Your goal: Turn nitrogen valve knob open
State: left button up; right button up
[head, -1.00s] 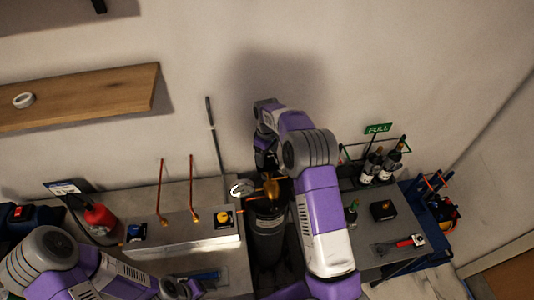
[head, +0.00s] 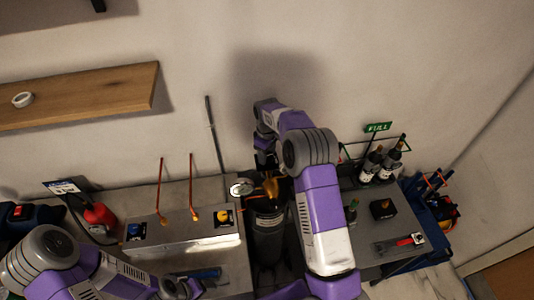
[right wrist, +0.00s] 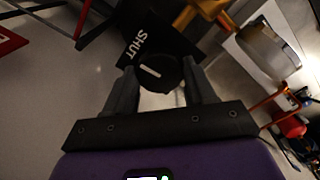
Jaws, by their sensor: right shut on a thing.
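In the right wrist view, a round black knob (right wrist: 160,73) with a white line across its face sits between the fingers of my right gripper (right wrist: 158,84). The gripper is shut on it. Beside the knob is a black plate (right wrist: 146,38) lettered SHUT. In the head view, my right gripper (head: 266,160) is above a dark cylinder (head: 268,238) with a brass fitting (head: 271,186) and a round gauge (head: 242,187); the knob is hidden there. My left gripper (head: 178,290) is low at the bottom edge, and its jaws are unclear.
A grey bench with a pale box (head: 185,238), two copper tubes and a red bottle (head: 99,215) is on the left. On the right, a grey table (head: 378,245) holds bottles (head: 371,164) and a black block (head: 382,209). A wooden shelf (head: 80,95) is on the wall.

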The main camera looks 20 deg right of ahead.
pick_arm(q)
jog(key=shift+f+b, duration=0.45)
pick_arm(e)
jog(key=n, duration=0.3)
pick_arm(q)
jog(key=shift+f, duration=0.15)
pick_arm(e)
jog(key=n, duration=0.9)
jog(key=shift+n, duration=0.3)
pick_arm(q)
jog(key=shift+r, duration=0.35)
pick_arm(e)
jog(key=n, duration=0.4)
jog(key=shift+n, duration=0.6)
jog(key=o, duration=1)
jog(key=shift+o, duration=0.2)
